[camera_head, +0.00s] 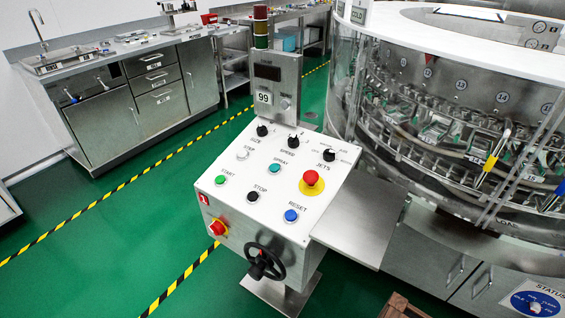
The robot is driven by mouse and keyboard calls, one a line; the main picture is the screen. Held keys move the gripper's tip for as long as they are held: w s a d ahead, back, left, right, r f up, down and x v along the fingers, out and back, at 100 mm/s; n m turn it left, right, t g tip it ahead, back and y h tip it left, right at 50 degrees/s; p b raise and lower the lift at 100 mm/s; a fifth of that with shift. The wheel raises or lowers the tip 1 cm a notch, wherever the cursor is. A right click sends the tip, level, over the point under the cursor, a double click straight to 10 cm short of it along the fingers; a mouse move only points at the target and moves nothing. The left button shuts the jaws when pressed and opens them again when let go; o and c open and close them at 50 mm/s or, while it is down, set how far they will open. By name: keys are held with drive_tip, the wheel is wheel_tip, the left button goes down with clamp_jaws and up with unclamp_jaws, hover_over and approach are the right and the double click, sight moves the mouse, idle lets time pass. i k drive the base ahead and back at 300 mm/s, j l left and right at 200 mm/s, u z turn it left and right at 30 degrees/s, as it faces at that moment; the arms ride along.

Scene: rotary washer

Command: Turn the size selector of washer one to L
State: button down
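The white sloped control panel (240,210) stands in the middle of the head view. The size selector (262,130) is a small black knob at the panel's upper left, with the word SIZE beside it. Its position marks are too small to read, so I cannot tell which setting it points to. A red tag (204,199) on the panel's left side seems to carry a number 1. The rotary washer (450,110) is a round, glazed machine at the right. My gripper is not in view.
Beside the selector are two more black knobs, the speed knob (293,142) and the jets knob (329,155). A red emergency button (311,178) stands up from the panel. A black handwheel (265,262) juts from its front. Green floor (90,250) is clear at left.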

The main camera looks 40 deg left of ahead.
sight(262, 131)
drive_tip(key=u, duration=1.7)
